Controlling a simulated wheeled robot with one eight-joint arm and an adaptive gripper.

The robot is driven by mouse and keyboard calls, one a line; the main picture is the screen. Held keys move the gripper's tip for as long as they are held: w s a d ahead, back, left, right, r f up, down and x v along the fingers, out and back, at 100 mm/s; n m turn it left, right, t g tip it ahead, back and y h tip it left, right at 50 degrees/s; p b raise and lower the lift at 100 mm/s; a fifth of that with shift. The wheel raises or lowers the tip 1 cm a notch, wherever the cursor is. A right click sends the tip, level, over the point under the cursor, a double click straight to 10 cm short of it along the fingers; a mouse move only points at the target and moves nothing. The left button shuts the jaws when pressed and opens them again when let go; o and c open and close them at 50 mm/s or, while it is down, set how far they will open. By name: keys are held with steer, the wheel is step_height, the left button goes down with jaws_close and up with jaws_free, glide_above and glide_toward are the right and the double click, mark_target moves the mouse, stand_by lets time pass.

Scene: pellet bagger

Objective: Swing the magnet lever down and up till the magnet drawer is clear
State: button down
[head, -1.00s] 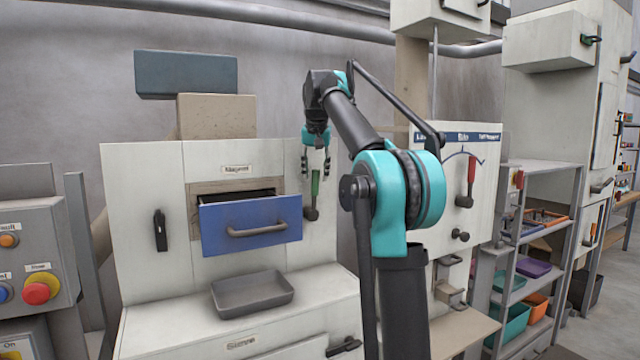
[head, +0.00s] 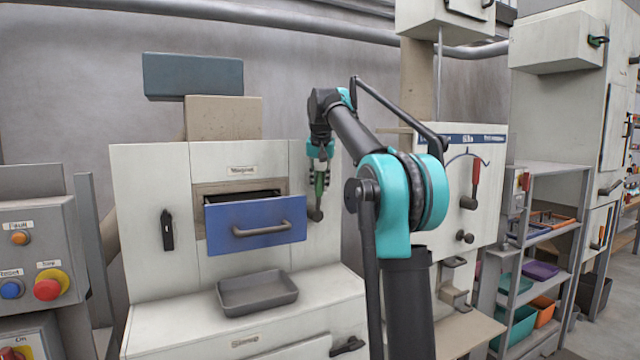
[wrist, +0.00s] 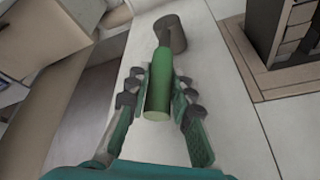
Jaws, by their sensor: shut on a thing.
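The magnet lever has a green grip (head: 319,184) on a dark pivot (head: 316,214), on the right of the pale magnet cabinet. It points up. My gripper (head: 320,172) has its fingers around the green grip and is shut on it. In the wrist view the green grip (wrist: 158,90) lies between the two fingers, and the pivot (wrist: 171,33) shows beyond. The blue magnet drawer (head: 255,223) stands out of its opening. The drawer's inside is mostly hidden from the head; a dark gap shows at its top.
A grey tray (head: 257,292) sits on the ledge below the drawer. A black handle (head: 167,230) is on the cabinet's left. A panel with a red lever (head: 474,180) stands to the right, and a control box with a red button (head: 47,289) is at far left.

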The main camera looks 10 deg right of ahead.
steer(key=shift+d, duration=0.15)
steer(key=w+d+f+m+g+y, duration=0.1)
steer(key=w+d+f+g+y, duration=0.1)
steer(key=d+f+y, duration=0.2)
steer(key=shift+w+d+f+m+g+y, duration=0.35)
steer(key=shift+d+y, duration=1.5)
steer(key=shift+y, duration=0.65)
steer(key=c, duration=1.3)
jaws_free()
